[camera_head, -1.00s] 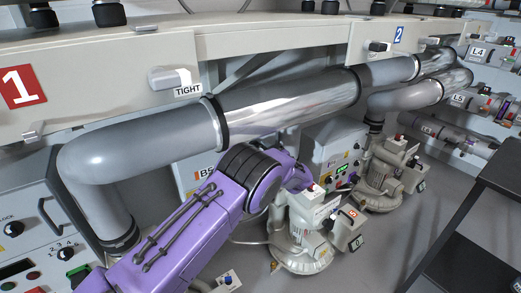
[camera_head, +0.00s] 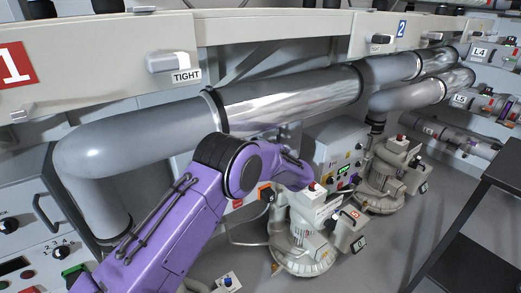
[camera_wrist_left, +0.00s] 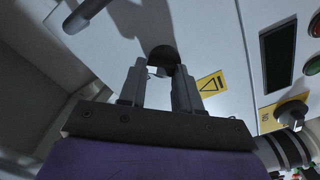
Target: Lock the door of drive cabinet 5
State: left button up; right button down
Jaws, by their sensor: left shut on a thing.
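A pale cabinet front (camera_wrist_left: 215,50) fills much of the left wrist view. It carries a round black lock (camera_wrist_left: 163,58) with a small light piece at its lower edge, and a dark bar handle (camera_wrist_left: 85,14) at upper left. My left gripper (camera_wrist_left: 158,72) is in front of the lock, its two fingers shut on the small light lock piece; the exact contact is partly hidden. In the head view my purple left arm covers part of a pale cabinet behind the pipe, and its gripper is hidden. No cabinet number is readable. My right gripper is not in view.
A yellow warning label (camera_wrist_left: 211,84), a dark display (camera_wrist_left: 278,57) and a rotary switch (camera_wrist_left: 292,113) are right of the lock. In the head view a large grey pipe (camera_head: 130,155) runs above my arm. Blowers (camera_head: 303,245) stand to the right, beside a dark table (camera_head: 490,215).

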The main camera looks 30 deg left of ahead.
pick_arm(q)
jog(key=shift+s+f+n+b, duration=0.1)
jog(key=shift+n+b, duration=0.9)
jog(key=shift+n, duration=1.05)
jog(key=shift+s+n+b, duration=0.1)
jog(key=shift+n+b, duration=0.85)
jog(key=shift+n, duration=1.1)
jog(key=o, duration=1.1)
jog(key=shift+c, duration=0.2)
jog(key=shift+w, duration=0.1)
jog(key=v, duration=1)
jog(key=shift+d, duration=0.25)
